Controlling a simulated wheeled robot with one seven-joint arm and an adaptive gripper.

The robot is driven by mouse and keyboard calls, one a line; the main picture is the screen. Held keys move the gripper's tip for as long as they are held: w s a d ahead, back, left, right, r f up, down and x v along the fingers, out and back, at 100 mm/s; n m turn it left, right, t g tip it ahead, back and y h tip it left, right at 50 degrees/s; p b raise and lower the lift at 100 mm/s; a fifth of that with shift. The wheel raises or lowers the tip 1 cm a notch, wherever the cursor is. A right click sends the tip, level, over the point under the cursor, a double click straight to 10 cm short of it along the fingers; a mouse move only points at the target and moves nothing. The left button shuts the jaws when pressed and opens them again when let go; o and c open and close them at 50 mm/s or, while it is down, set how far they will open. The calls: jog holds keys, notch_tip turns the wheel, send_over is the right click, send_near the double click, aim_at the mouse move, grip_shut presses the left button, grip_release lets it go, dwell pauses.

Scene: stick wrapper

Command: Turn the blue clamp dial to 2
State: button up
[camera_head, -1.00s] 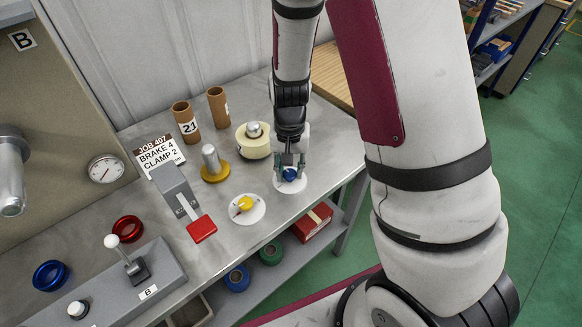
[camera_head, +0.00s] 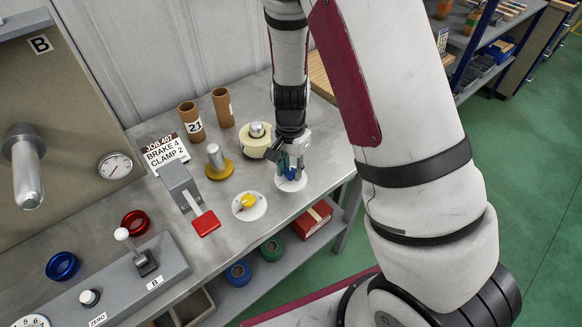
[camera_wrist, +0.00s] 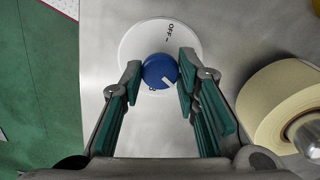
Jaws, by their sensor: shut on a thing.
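The blue clamp dial (camera_wrist: 160,71) sits on a round white plate (camera_wrist: 135,45) on the grey bench. In the wrist view, its white pointer mark aims down and right. "OFF" is readable at the plate's top; a mark at the lower edge is mostly hidden. My gripper (camera_wrist: 159,75) reaches over the dial with its teal-padded fingers on either side of it, shut on it. In the head view, the gripper (camera_head: 290,168) largely covers the blue dial. A card (camera_head: 165,153) reads "JOB 407, BRAKE 4, CLAMP 2".
A yellow dial (camera_head: 248,202) on a white plate lies left of the blue one. A tape roll (camera_head: 252,145) stands close behind my gripper. The bench's front edge is near.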

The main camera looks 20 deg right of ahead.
aim_at(290, 172)
dwell(0.3)
jog(key=o, duration=1.2)
jog(key=shift+c, duration=0.2)
notch_tip(290, 172, up, 12)
jog(key=s+r+n+t, duration=0.5)
jog(key=s+r+n, duration=0.6)
jog(key=s+r, duration=0.8)
jog(key=shift+s+d+r, duration=0.25)
jog(key=shift+s+r, duration=0.15)
jog(key=shift+s, duration=0.05)
